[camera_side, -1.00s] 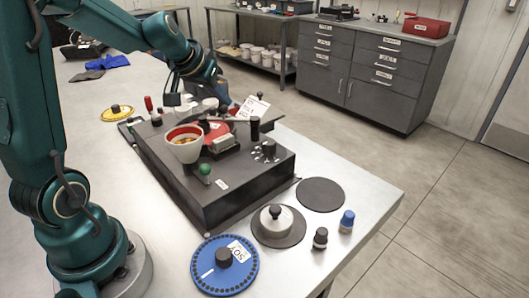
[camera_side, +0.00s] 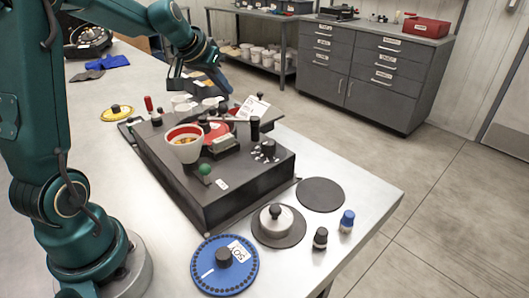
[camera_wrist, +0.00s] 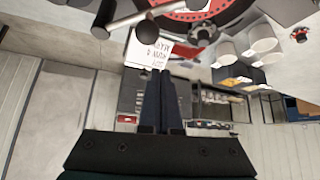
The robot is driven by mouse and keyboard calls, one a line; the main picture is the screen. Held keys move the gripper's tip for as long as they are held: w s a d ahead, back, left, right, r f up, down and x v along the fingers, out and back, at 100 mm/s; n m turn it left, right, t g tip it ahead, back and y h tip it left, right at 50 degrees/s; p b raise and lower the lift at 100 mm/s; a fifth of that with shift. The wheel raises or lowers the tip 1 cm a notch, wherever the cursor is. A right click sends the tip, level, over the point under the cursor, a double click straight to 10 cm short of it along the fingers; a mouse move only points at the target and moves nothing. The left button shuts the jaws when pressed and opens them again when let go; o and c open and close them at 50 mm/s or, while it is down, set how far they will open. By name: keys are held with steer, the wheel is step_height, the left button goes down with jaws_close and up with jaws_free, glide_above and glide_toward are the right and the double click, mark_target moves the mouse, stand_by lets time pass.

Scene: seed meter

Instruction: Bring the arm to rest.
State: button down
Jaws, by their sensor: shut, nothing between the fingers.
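My gripper (camera_side: 223,86) is raised above the far end of the dark seed meter box (camera_side: 228,196), apart from it and holding nothing. In the wrist view my gripper (camera_wrist: 160,76) has its two fingers together, with a white printed card (camera_wrist: 148,50) beyond them. On the box stand a white cup with a red rim (camera_side: 185,149) and orange-brown contents, a red disc (camera_side: 216,130), and a green-topped knob (camera_side: 205,169). The card also shows in the side view (camera_side: 252,108).
A yellow disc (camera_side: 117,113) lies at the left.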

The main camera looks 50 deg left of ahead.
steer(key=s+d+r, duration=0.1)
steer(key=r, duration=0.1)
steer(key=s+d+r, duration=0.1)
steer(key=r, duration=0.1)
steer(key=s+d+r, duration=0.1)
steer(key=r, duration=0.1)
steer(key=shift+s+d, duration=0.1)
steer(key=shift+d, duration=0.05)
steer(key=s+d+r+m+t+h, duration=0.1)
steer(key=s+d+m, duration=0.15)
steer(key=d, duration=0.35)
steer(key=s+d+r+m+h, duration=0.1)
steer(key=s+d, duration=0.2)
steer(key=d, duration=0.3)
steer(key=s+d+f+g, duration=0.2)
steer(key=s+d+f, duration=0.2)
steer(key=s+f, duration=0.5)
steer(key=s, duration=0.3)
steer(key=shift+g+h, duration=0.3)
steer(key=shift+g, duration=0.1)
